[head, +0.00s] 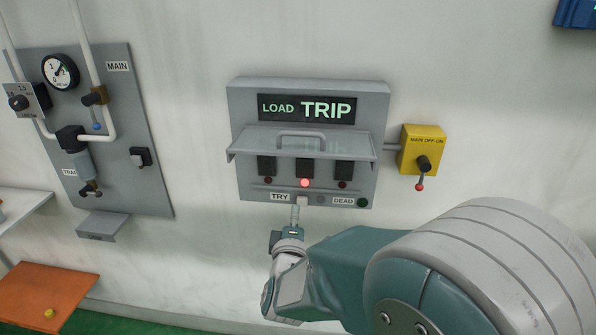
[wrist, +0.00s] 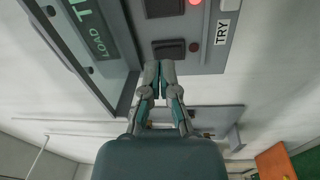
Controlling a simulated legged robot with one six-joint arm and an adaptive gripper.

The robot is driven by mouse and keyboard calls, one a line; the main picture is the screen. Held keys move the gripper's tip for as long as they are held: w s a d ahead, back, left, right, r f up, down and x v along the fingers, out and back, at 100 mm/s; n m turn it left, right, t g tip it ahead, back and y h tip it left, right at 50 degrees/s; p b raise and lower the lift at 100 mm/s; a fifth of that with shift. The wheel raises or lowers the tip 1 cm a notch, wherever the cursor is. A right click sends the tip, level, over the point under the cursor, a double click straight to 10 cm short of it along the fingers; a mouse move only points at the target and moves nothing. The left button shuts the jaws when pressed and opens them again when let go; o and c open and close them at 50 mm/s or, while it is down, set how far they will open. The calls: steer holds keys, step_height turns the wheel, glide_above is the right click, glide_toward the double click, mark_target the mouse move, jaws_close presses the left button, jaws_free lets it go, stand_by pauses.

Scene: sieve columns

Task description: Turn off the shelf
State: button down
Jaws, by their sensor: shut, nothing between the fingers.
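A grey wall panel (head: 235,105) has a lit display (head: 306,109) reading "LOAD TRIP". A flap with a handle (head: 302,134) juts out below it, above three black switches; a red lamp (head: 305,183) glows under the middle one. A yellow "MAIN OFF-ON" box (head: 425,140) is to the panel's right; its red-tipped lever (head: 421,176) hangs down. My gripper (head: 300,204) is shut and empty at the panel's lower edge, between the TRY and DEAD labels. In the wrist view my gripper (wrist: 165,67) is near a black switch (wrist: 168,48); contact cannot be told.
A grey "MAIN" board (head: 150,190) with gauge, valves and white pipes is at left. An orange surface (head: 45,290) with a yellow knob is lower left. A blue box (head: 577,12) is upper right. Wall around the yellow box is clear.

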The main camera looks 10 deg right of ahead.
mark_target(304, 166)
steer(key=shift+n+h, duration=0.3)
steer(key=shift+h, duration=0.1)
steer(key=shift+d, duration=0.1)
steer(key=x, duration=1.3)
steer(key=shift+w+r, duration=0.2)
steer(key=shift+w+d+r, duration=0.1)
steer(key=shift+w, duration=0.15)
steer(key=shift+w+d+r, duration=0.1)
steer(key=shift+w+r, duration=0.05)
steer(key=shift+d, duration=0.1)
